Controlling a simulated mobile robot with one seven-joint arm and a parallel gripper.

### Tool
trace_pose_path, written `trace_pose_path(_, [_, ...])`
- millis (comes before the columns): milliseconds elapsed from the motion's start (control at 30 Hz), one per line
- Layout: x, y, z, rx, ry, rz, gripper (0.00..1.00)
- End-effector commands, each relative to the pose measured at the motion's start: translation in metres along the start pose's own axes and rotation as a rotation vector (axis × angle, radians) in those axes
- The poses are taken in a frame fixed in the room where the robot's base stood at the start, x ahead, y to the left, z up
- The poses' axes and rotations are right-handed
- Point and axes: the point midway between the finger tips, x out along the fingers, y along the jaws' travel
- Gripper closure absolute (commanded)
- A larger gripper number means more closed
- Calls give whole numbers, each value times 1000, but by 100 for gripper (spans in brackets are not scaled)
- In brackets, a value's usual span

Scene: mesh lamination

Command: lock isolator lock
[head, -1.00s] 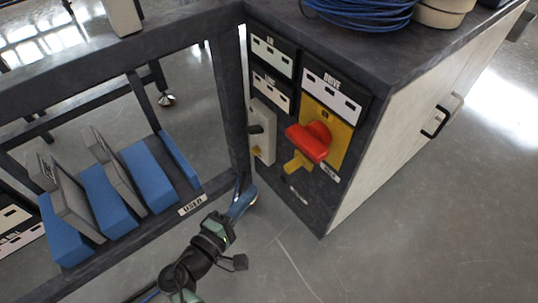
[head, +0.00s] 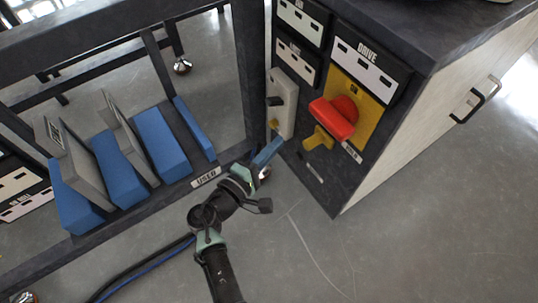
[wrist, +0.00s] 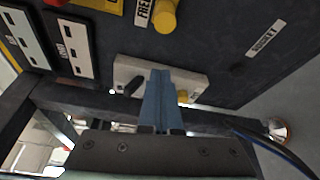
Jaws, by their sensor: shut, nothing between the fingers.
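The red isolator handle (head: 335,118) sits on a yellow plate (head: 372,130) below the DRIVE label. A yellow lock piece (head: 318,139) sticks out below the handle. In the wrist view the yellow piece (wrist: 166,15) is at the top edge, beside a label reading FREE; a sliver of the red handle shows at top left. My gripper (head: 270,150) has blue fingers, shut and empty, below and left of the yellow piece. In the wrist view my gripper (wrist: 160,78) overlaps the pale switch plate; I cannot tell whether it touches it.
The pale switch plate (head: 284,92) carries a black lever and a small yellow part, left of the isolator. A dark frame post (head: 250,75) stands close left. The rack marked USED holds blue blocks (head: 160,143) and grey plates. Floor right of my arm is clear.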

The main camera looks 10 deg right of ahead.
Motion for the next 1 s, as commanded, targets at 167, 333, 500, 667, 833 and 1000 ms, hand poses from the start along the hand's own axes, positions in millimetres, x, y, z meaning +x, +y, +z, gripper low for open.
trace_pose_path(167, [42,-4,0,2,-5,0,100])
trace_pose_path(333, [47,0,16,-2,1,0,100])
trace_pose_path(500, [41,0,31,-1,1,0,100])
trace_pose_path(667, [39,0,37,-2,1,0,100])
trace_pose_path(833, [38,0,38,-1,1,0,100])
trace_pose_path(1000, [38,0,38,-1,1,0,100])
